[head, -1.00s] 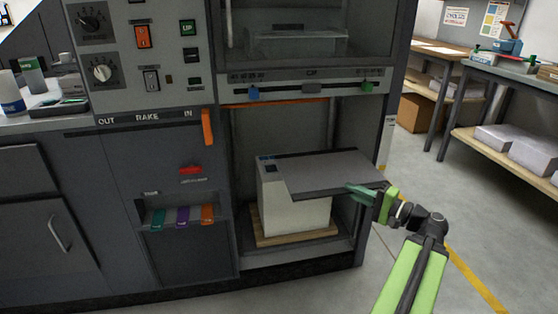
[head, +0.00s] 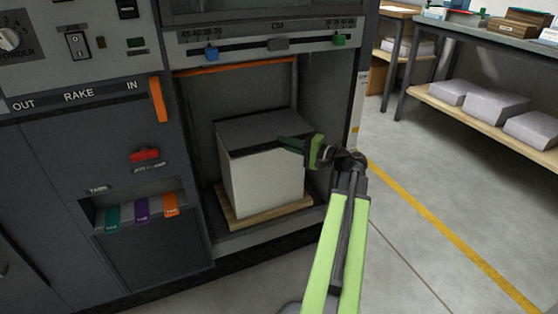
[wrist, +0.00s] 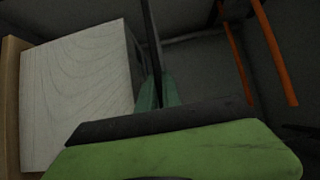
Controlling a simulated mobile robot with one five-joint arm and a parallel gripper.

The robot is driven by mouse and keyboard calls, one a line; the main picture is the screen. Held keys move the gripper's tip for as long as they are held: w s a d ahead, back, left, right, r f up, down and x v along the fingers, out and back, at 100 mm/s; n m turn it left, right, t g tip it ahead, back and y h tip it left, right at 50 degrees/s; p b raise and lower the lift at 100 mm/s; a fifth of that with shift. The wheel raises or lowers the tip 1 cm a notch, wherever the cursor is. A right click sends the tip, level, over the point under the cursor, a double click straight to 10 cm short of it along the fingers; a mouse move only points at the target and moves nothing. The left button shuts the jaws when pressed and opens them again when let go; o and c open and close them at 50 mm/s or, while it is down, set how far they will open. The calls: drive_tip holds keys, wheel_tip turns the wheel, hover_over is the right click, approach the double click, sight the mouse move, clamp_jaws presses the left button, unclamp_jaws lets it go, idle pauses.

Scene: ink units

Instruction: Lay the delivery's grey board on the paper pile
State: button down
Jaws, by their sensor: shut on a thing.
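The paper pile (head: 265,183) is a white block on a wooden pallet (head: 238,224) inside the machine's bay. The grey board (head: 262,128) is flat and roughly level over the pile's top, nearly lined up with its edges. My gripper (head: 290,145) is shut on the board's near right edge. In the wrist view the board (wrist: 151,35) is a thin dark strip seen edge-on between my green fingers (wrist: 160,90), beside the pile's pale side (wrist: 80,90). Whether the board touches the pile top, I cannot tell.
An orange bar (head: 235,67) crosses the top of the bay, with an orange handle (head: 158,100) on the panel to its left. The bay's side walls stand close around the pile. Open floor (head: 430,190) lies to the right, before a bench with paper stacks (head: 495,105).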

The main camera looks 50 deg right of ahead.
drive_tip(key=shift+w+d+f, duration=0.15)
drive_tip(key=shift+w+f, duration=0.2)
drive_tip(key=shift+w, duration=0.15)
drive_tip(key=shift+w+d+f, duration=0.15)
drive_tip(key=shift+w+f, duration=0.15)
drive_tip(key=shift+w, duration=0.2)
wheel_tip(320, 180, down, 4)
drive_tip(key=b, duration=0.4)
drive_tip(key=shift+f+b, duration=0.15)
drive_tip(key=shift+b, duration=0.2)
drive_tip(key=shift+r, duration=0.2)
drive_tip(key=shift+f, duration=0.15)
drive_tip(key=c, duration=1.5)
unclamp_jaws()
